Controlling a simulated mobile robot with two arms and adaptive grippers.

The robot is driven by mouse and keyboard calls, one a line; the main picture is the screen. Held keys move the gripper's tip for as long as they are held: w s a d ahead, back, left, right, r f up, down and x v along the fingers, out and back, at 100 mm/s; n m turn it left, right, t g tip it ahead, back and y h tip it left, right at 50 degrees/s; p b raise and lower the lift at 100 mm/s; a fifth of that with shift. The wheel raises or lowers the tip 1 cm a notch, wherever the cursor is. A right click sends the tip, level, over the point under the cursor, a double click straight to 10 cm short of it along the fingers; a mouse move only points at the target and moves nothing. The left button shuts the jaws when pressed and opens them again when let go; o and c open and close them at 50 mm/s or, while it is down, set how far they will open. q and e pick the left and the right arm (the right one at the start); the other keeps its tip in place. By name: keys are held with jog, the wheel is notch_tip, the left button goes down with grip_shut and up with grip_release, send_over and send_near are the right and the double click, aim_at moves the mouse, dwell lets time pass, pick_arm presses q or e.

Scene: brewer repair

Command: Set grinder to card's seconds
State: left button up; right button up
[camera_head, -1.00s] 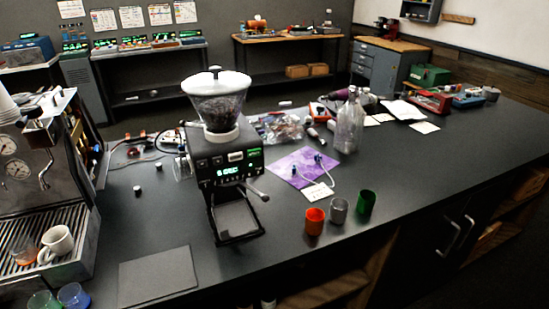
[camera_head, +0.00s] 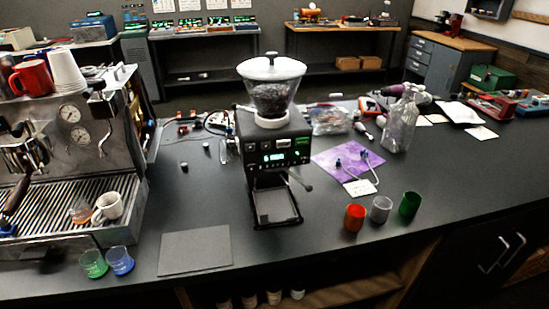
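The grinder (camera_head: 272,140) stands upright on the dark counter, with a clear hopper of beans (camera_head: 271,95) under a white lid. Its front has a small green lit display (camera_head: 274,157), too small to read, with buttons below and a lever at the right. A white card (camera_head: 359,188) lies on the counter right of the grinder, at the front edge of a purple cloth (camera_head: 347,160); its writing is too small to read. Neither of my grippers is in view.
An espresso machine (camera_head: 75,135) stands at left with a white cup (camera_head: 108,207) on its tray. Green and blue cups (camera_head: 121,260) and a dark mat (camera_head: 195,250) lie in front. Red, grey and green cups (camera_head: 410,204) stand right of the grinder. A clear bottle (camera_head: 400,125) stands behind.

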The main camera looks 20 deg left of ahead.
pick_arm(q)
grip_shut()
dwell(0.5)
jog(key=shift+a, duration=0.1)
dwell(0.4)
